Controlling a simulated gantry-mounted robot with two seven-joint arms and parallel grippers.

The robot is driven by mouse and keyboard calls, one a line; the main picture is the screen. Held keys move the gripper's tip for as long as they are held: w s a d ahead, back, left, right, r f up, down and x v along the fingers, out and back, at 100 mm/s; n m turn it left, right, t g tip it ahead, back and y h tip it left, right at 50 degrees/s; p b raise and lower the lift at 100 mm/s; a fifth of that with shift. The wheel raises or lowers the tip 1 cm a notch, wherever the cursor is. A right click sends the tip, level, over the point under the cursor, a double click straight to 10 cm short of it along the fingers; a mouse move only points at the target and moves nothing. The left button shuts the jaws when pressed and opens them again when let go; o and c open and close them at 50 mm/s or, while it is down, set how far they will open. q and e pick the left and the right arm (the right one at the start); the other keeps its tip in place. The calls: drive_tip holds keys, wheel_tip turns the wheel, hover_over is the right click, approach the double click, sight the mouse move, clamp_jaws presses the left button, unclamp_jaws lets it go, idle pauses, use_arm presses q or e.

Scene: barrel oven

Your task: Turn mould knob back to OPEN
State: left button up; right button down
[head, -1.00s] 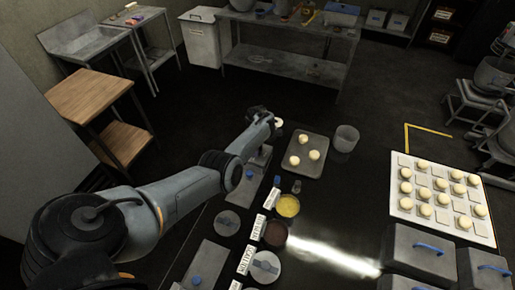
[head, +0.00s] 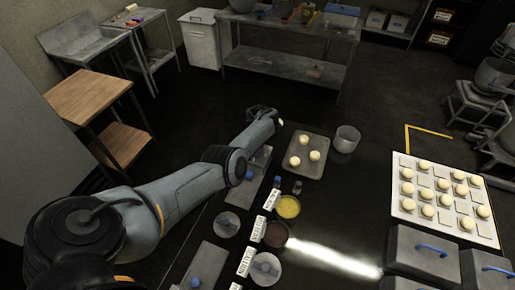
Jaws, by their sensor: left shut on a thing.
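My left arm reaches in from the left, and its gripper (head: 268,115) is at the far left end of the dark counter. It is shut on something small. A small pale thing (head: 281,123) shows at its tip; it may be the mould knob, but I cannot tell. The fingers are mostly hidden behind my wrist. No OPEN mark can be read there. My right gripper is not in view.
A tray (head: 320,147) with three pale dough balls and a clear cup (head: 347,139) stand right of my gripper. Yellow (head: 288,207) and dark (head: 275,236) bowls stand nearer, beside white labels. A white board (head: 405,213) bears several dough balls. The counter's middle is clear.

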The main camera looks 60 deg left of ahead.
use_arm(q)
drive_tip(key=o, duration=1.1)
wheel_tip(320, 180, up, 10)
drive_tip(key=p, duration=0.3)
drive_tip(key=shift+f, duration=0.25)
drive_tip(key=shift+r+p, duration=0.4)
drive_tip(key=shift+r, duration=0.25)
drive_tip(key=shift+a+f, duration=0.1)
